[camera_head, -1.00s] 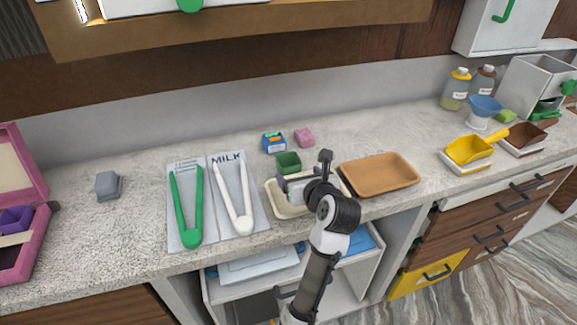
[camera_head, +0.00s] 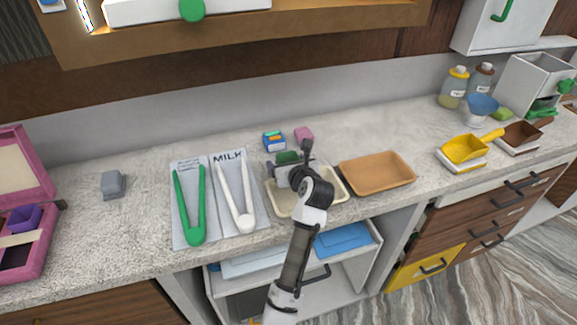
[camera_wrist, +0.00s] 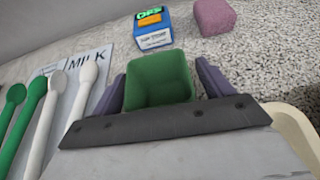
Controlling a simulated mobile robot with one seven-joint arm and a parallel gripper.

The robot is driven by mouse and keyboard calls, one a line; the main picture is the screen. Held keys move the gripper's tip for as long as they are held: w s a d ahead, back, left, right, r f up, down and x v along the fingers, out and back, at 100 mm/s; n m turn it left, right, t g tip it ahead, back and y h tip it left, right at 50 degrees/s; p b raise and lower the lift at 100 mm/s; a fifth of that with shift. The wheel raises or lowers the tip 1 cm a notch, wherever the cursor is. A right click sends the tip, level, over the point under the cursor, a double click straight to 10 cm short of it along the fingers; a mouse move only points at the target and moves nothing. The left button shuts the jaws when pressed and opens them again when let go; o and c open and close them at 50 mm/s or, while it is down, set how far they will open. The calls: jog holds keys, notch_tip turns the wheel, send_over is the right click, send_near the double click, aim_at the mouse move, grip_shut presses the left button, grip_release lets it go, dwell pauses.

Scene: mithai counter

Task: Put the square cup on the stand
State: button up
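The green square cup (camera_head: 288,158) stands at the back edge of the cream tray (camera_head: 337,196). It also shows in the wrist view (camera_wrist: 160,80), between the two purple-grey fingers of my gripper (camera_wrist: 161,72). The fingers are apart, one on each side of the cup, with a narrow gap at the right finger. Contact on the left side is hard to tell. My gripper (camera_head: 287,168) partly hides the cup and tray in the head view. A small blue block (camera_head: 274,141) with a lit "OFF" face stands behind the cup. I cannot tell which thing is the stand.
A pink block (camera_head: 304,135) sits right of the blue block. Green tongs (camera_head: 190,205) and white tongs (camera_head: 235,200) lie on mats at left. An orange-brown tray (camera_head: 377,174) is at right. A grey block (camera_head: 112,184) sits far left, with bare counter around it.

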jog(key=c, duration=1)
jog(key=shift+c, duration=0.2)
